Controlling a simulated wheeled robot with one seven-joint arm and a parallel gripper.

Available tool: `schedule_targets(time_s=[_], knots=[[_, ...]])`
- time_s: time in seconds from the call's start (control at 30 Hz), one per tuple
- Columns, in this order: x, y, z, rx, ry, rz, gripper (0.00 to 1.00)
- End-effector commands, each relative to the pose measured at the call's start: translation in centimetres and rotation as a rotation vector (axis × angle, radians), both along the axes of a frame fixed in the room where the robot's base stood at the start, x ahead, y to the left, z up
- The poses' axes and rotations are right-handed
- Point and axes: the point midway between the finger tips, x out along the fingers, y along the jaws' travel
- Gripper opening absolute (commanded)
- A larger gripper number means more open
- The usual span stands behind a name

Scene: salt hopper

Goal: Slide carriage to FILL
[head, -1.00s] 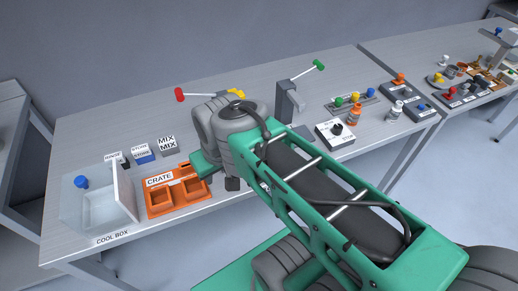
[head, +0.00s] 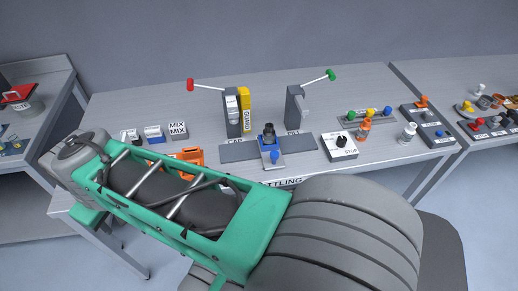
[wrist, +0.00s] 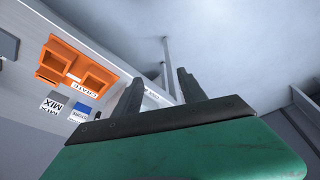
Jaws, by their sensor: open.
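The carriage (head: 270,158) is a blue block with a pale front plate and a dark upright piece on it, seen in the head view. It sits on a flat grey rail (head: 238,152), between the red-lever post (head: 233,118) and the green-lever post (head: 294,108). The left rail label seems to read CAP; the right label is too small to read surely. My gripper (wrist: 160,92) shows in the wrist view with two dark fingers apart and nothing between them. It is away from the carriage, and my arm hides it in the head view.
A yellow guard (head: 244,108) stands beside the red-lever post. The orange crate (wrist: 80,63) is partly behind my arm in the head view. A STOP box (head: 339,147) and several coloured knobs lie to the right. Bare table shows behind the posts.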

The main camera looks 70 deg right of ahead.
Motion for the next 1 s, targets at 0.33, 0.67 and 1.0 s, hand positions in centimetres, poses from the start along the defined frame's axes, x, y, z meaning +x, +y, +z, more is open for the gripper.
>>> schedule_targets(time_s=[0.33,0.67,1.0], knots=[[-8.7,-26.5,1.3,-0.009,0.2,-0.241,0.48],[-25.5,-36.9,0.0,0.083,0.264,-0.343,0.48],[-26.3,-37.0,-5.0,0.092,0.266,-0.342,0.48]])
